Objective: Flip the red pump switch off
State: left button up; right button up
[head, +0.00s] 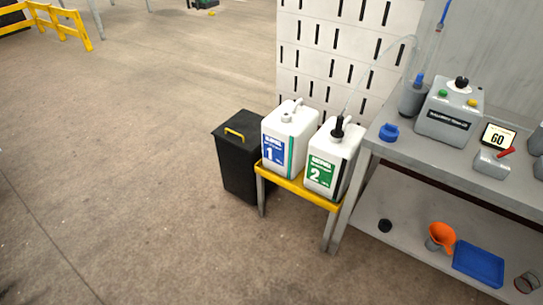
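A red switch lever (507,153) sits on a small grey switch box (488,165) on the grey workbench at the right. The lever slants up to the right. A small display (499,137) reading "GO" stands just behind the switch box. A grey pump unit (447,124) with a green button, a yellow button and a black cap stands left of the display. Neither of my grippers is in view.
The workbench (398,153) has a blue cap (389,132) near its left end. Its lower shelf holds an orange funnel (440,235) and a blue tray (478,264). White canisters 1 (282,156) and 2 (322,177) stand on a yellow stand, beside a black bin (236,172). Floor at left is clear.

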aim_at(511, 149)
jog(key=z, duration=1.45)
